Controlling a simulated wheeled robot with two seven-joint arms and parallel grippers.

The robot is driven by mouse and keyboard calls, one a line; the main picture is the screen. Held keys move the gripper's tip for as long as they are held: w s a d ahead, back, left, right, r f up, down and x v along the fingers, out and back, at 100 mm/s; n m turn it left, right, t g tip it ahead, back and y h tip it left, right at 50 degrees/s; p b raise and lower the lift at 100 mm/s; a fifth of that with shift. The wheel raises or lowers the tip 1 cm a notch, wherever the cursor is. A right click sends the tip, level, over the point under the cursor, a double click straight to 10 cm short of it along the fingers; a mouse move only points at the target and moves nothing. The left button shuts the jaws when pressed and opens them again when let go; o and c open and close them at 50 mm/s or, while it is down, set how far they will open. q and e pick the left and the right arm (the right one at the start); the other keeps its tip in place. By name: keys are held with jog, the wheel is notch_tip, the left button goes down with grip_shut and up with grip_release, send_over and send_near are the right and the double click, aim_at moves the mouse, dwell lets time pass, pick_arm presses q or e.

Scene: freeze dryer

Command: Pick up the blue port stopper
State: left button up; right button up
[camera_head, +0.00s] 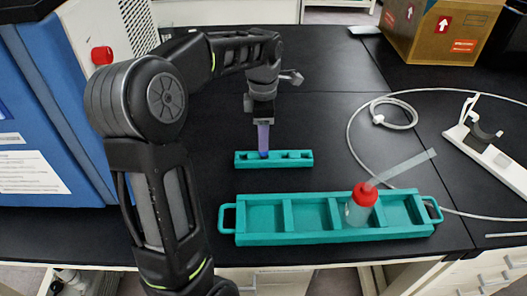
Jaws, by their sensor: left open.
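The blue port stopper (263,154) shows as a small blue spot at the left part of a small teal rack (297,160). My left gripper (263,148) points straight down over it. Its purplish fingers reach to the stopper and hide most of it. The gripper is open; I cannot tell whether its fingers touch the stopper. My right gripper is not in view.
A larger teal tray (262,239) with end handles stands in front, holding a bottle with a red cap (365,194) and a clear tube. A blue machine (45,125) is at left. White tubing (352,140), a white stand (495,160) and a cardboard box (425,40) are at right.

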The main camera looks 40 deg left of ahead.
aim_at(263, 154)
pick_arm(q)
notch_tip(263, 154, down, 4)
jog(key=shift+d+r, duration=0.1)
dwell(0.6)
grip_shut()
dwell(0.4)
